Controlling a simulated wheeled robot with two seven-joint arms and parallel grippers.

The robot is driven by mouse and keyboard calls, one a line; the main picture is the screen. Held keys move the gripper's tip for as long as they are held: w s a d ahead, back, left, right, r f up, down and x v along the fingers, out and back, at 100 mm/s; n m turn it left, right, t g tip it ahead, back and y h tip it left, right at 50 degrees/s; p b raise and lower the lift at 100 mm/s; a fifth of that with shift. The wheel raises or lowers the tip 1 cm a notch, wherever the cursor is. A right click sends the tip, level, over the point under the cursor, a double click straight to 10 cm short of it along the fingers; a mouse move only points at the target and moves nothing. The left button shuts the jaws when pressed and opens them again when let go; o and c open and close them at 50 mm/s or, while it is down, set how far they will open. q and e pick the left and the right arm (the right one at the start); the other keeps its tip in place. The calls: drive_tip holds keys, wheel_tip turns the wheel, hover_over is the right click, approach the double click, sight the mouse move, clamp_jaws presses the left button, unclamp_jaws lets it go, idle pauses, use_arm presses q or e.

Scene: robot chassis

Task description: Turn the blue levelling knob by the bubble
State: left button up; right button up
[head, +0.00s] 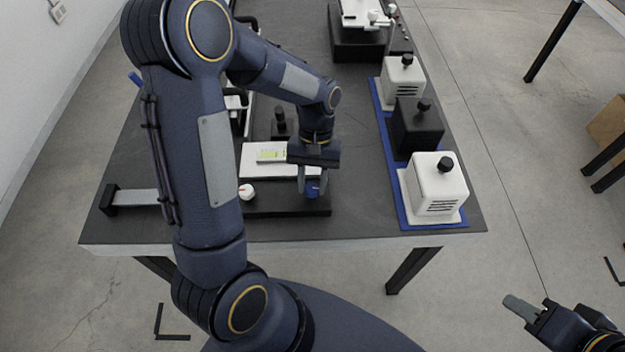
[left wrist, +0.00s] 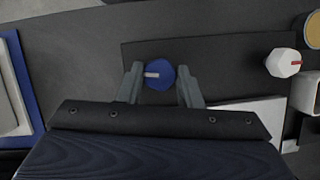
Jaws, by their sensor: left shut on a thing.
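The blue knob (head: 313,187) sits at the front of a dark base plate (head: 290,207), and its pale pointer line shows in the left wrist view (left wrist: 158,75). My left gripper (head: 312,184) points down over it, with one finger on each side, shut on the knob. In the left wrist view the gripper (left wrist: 160,82) has the knob between its fingertips. The yellow-green bubble vial (head: 271,155) lies on a white block (head: 250,169) just behind; the bubble itself is too small to read. My right gripper (head: 522,309) is at the lower right, away from the table, its jaw opening unclear.
A white knob (head: 246,191) with a red mark stands left of the blue one. To the right, white and black boxes (head: 436,188) with black knobs stand on a blue mat (head: 403,216). A metal bar (head: 138,197) lies at the left. The table's front edge is close.

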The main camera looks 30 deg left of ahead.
use_arm(q)
drive_tip(key=shift+w, duration=0.1)
idle(0.3)
drive_tip(key=o, duration=1)
drive_tip(key=v, duration=0.8)
